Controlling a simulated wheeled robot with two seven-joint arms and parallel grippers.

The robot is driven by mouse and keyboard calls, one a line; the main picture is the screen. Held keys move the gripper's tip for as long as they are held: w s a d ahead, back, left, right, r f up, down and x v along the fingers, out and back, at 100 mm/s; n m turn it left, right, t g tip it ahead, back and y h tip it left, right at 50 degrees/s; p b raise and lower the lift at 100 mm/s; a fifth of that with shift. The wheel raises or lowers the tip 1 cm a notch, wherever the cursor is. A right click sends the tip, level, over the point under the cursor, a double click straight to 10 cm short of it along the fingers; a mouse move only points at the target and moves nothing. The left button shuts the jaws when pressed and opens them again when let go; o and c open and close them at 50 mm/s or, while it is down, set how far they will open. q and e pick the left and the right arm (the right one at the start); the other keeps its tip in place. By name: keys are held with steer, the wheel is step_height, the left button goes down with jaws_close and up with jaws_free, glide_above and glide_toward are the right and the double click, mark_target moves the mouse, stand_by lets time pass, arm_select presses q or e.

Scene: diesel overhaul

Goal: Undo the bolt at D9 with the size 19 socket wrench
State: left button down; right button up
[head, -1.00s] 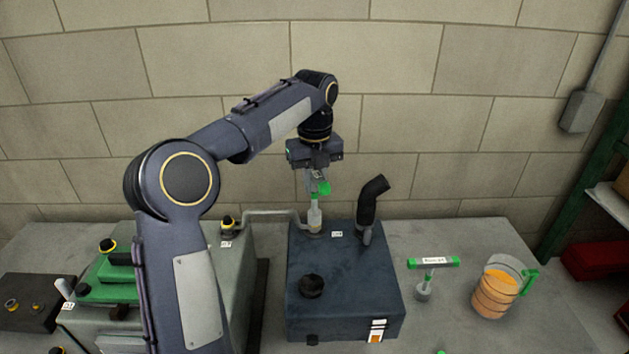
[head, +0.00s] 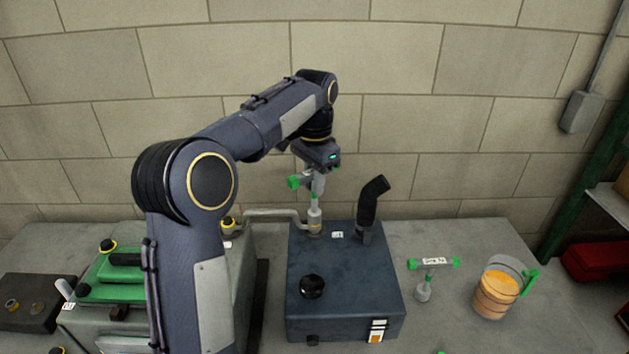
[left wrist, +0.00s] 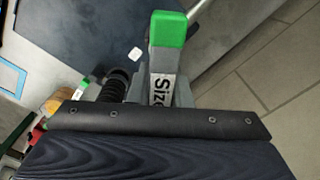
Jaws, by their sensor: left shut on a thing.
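My left gripper (head: 317,172) is shut on the T-handle of a socket wrench (head: 315,212) with green handle ends, held upright. In the left wrist view the handle (left wrist: 167,30) shows a green end and the word "Size"; the number is hidden. The socket's lower end is over the fitting (head: 315,231) at the pipe end on the dark blue tank (head: 345,285), at its back left. The bolt itself is hidden under the socket. A small white tag (head: 337,235) lies beside it, too small to read. My right gripper is not in view.
Just right of the socket a black bent pipe (head: 371,203) rises from the tank. A second green-ended T-handle wrench (head: 424,285) stands on the grey table, beside a clear jug (head: 497,289) of orange liquid. A grey engine block with a green cover (head: 110,272) is at left.

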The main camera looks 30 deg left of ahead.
arm_select(q)
steer(key=shift+n, duration=1)
steer(key=shift+r, duration=0.15)
